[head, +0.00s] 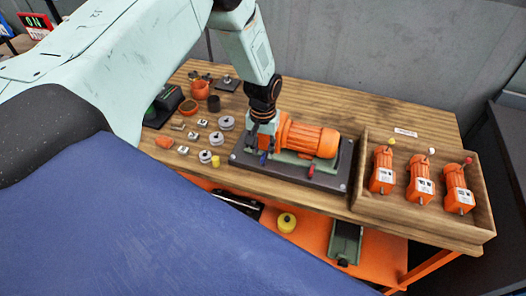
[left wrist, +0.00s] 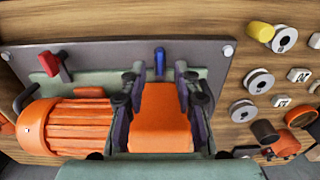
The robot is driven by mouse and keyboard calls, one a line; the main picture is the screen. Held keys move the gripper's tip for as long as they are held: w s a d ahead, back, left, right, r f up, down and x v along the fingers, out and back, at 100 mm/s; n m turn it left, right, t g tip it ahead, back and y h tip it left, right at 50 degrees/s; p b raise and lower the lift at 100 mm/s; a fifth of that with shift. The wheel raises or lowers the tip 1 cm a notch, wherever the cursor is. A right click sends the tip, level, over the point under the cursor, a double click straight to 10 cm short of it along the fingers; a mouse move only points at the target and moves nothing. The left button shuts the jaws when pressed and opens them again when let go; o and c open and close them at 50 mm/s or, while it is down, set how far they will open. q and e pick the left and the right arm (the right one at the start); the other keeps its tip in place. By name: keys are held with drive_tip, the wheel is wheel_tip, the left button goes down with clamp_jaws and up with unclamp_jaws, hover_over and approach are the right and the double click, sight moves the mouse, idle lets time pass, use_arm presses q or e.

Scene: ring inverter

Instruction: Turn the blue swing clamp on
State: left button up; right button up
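The blue swing clamp (head: 263,159) stands at the front left of the dark base plate (head: 330,181). It also shows in the left wrist view (left wrist: 160,61), as a small upright blue piece on the plate. My left gripper (head: 261,139) is above the left end of the orange motor (head: 315,138). In the left wrist view my left gripper (left wrist: 159,72) is open, with nothing held. Its fingers stand apart over the motor's orange box (left wrist: 161,118), and the blue clamp shows between and beyond the fingertips. I cannot tell whether they touch it. My right gripper is not in view.
A red clamp (head: 311,171) sits right of the blue one on the plate. A wooden tray (head: 358,186) at right holds three orange motors. Several small metal parts (head: 205,156) and a yellow piece (head: 215,161) lie left of the plate. An orange shelf (head: 310,231) is below.

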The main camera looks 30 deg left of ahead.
sight(264, 155)
use_arm(q)
wheel_tip(264, 155, up, 10)
idle(0.3)
drive_tip(key=shift+f, duration=0.1)
idle(0.3)
drive_tip(key=s+d+f+t+b, duration=0.1)
drive_tip(key=s+d+f, duration=0.1)
drive_tip(key=f, duration=0.2)
drive_tip(key=s+d+f+m+t+b, duration=0.1)
drive_tip(key=s+d+f+b, duration=0.1)
drive_tip(key=f, duration=0.2)
drive_tip(key=s+d+f+t+b, duration=0.1)
drive_tip(key=s+d+f, duration=0.1)
drive_tip(key=f, duration=0.2)
drive_tip(key=shift+s+f+t+h+b, duration=0.3)
drive_tip(key=shift+f+b, duration=0.05)
drive_tip(key=shift+b, duration=0.05)
drive_tip(key=s+f+g+b, duration=0.1)
drive_tip(key=s+f+b, duration=0.3)
drive_tip(key=s, duration=0.4)
drive_tip(key=s+d+f+m+g+b, duration=0.1)
drive_tip(key=s+f+b, duration=0.2)
drive_tip(key=s+f, duration=0.4)
drive_tip(key=s+d+f+g+b, duration=0.1)
drive_tip(key=s+f+b, duration=0.3)
drive_tip(key=s, duration=0.7)
wheel_tip(264, 155, down, 2)
drive_tip(key=shift+g+b, duration=0.3)
drive_tip(key=shift+b, duration=0.05)
